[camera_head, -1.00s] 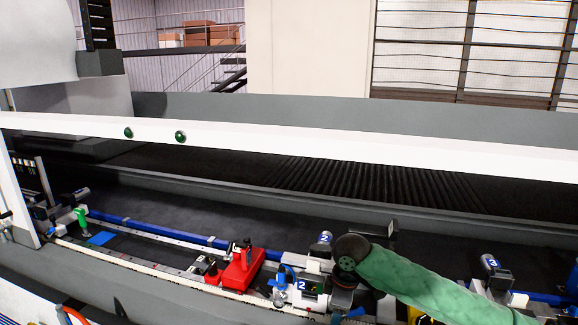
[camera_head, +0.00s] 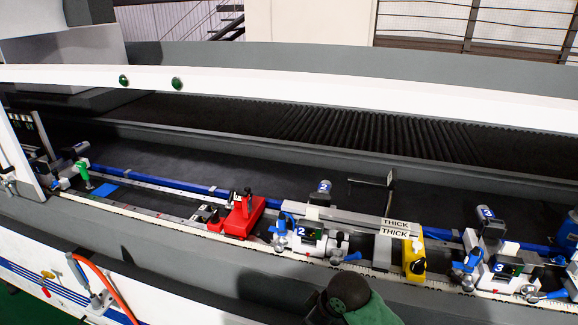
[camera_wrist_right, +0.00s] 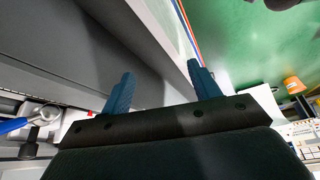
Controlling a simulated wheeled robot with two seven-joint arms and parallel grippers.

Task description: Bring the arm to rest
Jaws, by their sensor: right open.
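My right arm (camera_head: 362,303) shows at the bottom of the head view as a green sleeve with a dark joint, low in front of the machine bed. Its gripper is out of the head view. In the right wrist view my right gripper (camera_wrist_right: 159,92) is open, its two blue fingers apart with nothing between them. A grey machine wall (camera_wrist_right: 75,50) lies beyond the fingers, and the green floor (camera_wrist_right: 235,50) shows at the upper right. My left gripper is in neither view.
The machine bed carries a red block (camera_head: 238,217), clamp unit 2 (camera_head: 305,238), a yellow part (camera_head: 414,259) by the THICK labels (camera_head: 395,230), and clamp unit 3 (camera_head: 497,267). An orange hose (camera_head: 108,287) hangs at the front left. A white beam (camera_head: 290,90) crosses behind.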

